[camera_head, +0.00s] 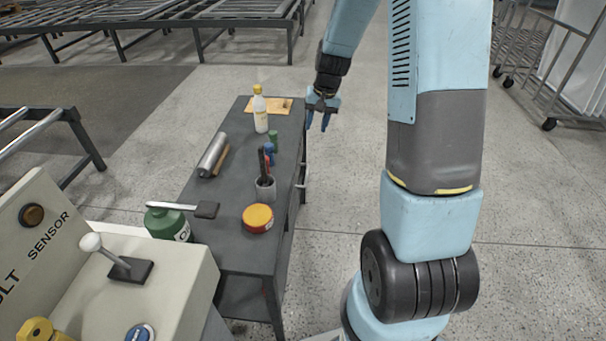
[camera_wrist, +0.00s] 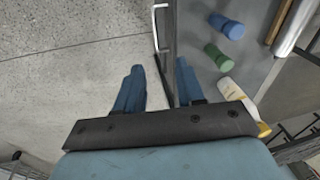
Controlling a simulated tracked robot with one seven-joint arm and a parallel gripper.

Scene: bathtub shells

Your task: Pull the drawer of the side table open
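The dark grey side table (camera_head: 235,165) stands left of my arm, with its drawer side facing right. A pale bar handle (camera_head: 301,185) shows on that side; in the wrist view the handle (camera_wrist: 154,28) is a light bracket at the table's edge, ahead of my fingertips. My gripper (camera_head: 317,127) points down beside the table's far right corner. In the wrist view my gripper (camera_wrist: 160,75) is open and empty, its blue fingers apart. One finger overlaps the table edge in that view, the other is over the floor. The handle is not between the fingers. No drawer gap is visible.
On the tabletop are a white bottle (camera_head: 260,112), a metal roll (camera_head: 213,154), a cup of tools (camera_head: 265,189) and a round yellow-red tin (camera_head: 258,217). A control console (camera_head: 120,285) stands at lower left.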

